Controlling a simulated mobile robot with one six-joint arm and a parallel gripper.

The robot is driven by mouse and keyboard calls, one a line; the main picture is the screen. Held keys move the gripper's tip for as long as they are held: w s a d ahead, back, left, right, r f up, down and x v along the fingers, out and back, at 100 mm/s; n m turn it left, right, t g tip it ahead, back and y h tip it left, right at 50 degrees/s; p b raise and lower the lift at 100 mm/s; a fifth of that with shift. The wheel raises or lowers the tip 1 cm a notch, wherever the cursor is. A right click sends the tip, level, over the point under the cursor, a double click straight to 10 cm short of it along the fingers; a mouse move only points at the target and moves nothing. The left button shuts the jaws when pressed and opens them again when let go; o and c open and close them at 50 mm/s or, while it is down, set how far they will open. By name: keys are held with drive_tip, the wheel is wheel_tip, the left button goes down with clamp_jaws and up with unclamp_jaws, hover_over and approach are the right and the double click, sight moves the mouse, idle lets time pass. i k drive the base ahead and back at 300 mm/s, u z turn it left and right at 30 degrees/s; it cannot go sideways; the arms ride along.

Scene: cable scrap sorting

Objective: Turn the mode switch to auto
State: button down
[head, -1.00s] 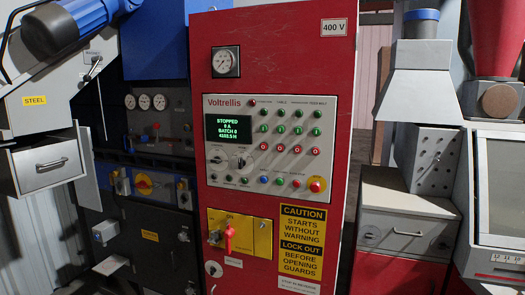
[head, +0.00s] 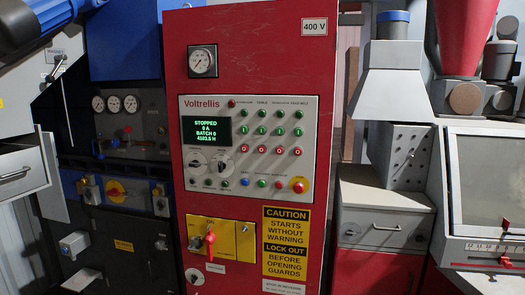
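The red Voltrellis cabinet (head: 255,70) stands upright in the middle of the head view. Its pale control panel (head: 300,125) carries two dark rotary knobs below the screen, a left knob (head: 196,164) and a right knob (head: 222,166). Their labels are too small to read, so I cannot tell which is the mode switch or its setting. The green-lit screen (head: 206,130) reads STOPPED, 0 A, BATCH 0. My gripper is not in view.
A red emergency button (head: 299,185) sits at the panel's lower right. Below is a yellow plate (head: 235,240) with a red handle (head: 210,239). Grey machines with a drawer (head: 385,228) stand to the right. An open drawer (head: 20,172) juts out at the left.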

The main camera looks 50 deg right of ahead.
sight(221, 166)
drive_tip(key=u, duration=0.7)
drive_tip(key=k, duration=0.1)
drive_tip(key=z, duration=2.2)
drive_tip(key=k, duration=0.6)
drive_tip(key=u, duration=0.1)
drive_tip(key=i, duration=0.5)
drive_tip(key=z, duration=0.1)
